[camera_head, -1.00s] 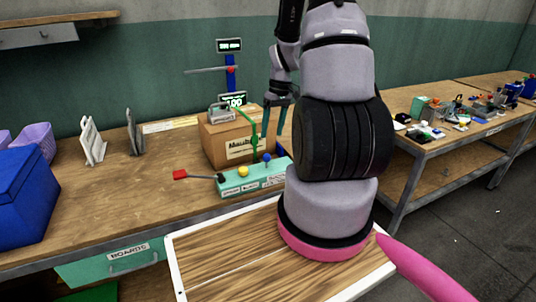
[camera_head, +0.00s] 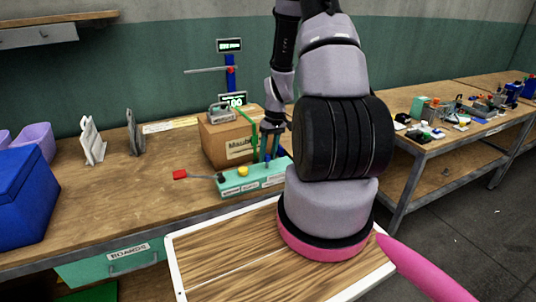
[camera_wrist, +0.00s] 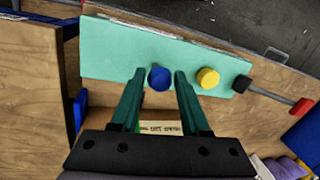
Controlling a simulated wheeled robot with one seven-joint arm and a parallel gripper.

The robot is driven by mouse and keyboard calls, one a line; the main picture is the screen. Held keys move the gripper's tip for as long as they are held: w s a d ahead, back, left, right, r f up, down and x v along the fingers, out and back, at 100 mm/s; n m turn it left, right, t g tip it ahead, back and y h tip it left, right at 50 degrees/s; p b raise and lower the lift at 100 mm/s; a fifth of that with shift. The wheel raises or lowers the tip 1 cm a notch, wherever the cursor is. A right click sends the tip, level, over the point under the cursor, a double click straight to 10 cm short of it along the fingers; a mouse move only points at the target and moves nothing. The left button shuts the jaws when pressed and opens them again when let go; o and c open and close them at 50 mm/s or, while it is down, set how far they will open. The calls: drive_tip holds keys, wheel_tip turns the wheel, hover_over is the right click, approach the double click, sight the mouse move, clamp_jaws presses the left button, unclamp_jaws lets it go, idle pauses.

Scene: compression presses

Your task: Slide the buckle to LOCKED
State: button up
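A teal press base (camera_head: 250,180) lies on the workbench; it also shows in the wrist view (camera_wrist: 115,55). It carries a blue round knob (camera_wrist: 160,78), a yellow knob (camera_wrist: 208,77) and a black lever with a red end (camera_wrist: 302,105). In the head view the yellow knob (camera_head: 243,171) and red end (camera_head: 179,174) also show. My gripper (camera_wrist: 159,72) is open, one green finger on each side of the blue knob; contact cannot be told. In the head view my gripper (camera_head: 268,153) reaches down over the base. No LOCKED mark is readable, and which part is the buckle is unclear.
A cardboard box (camera_head: 222,140) stands behind the base, with a green strap beside it. A blue post (camera_head: 230,78) with displays rises behind. A blue bin (camera_head: 22,195) is at the left. The bench between bin and lever is clear.

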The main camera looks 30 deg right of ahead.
clamp_jaws()
drive_tip(key=shift+d, duration=0.1)
idle(1.1)
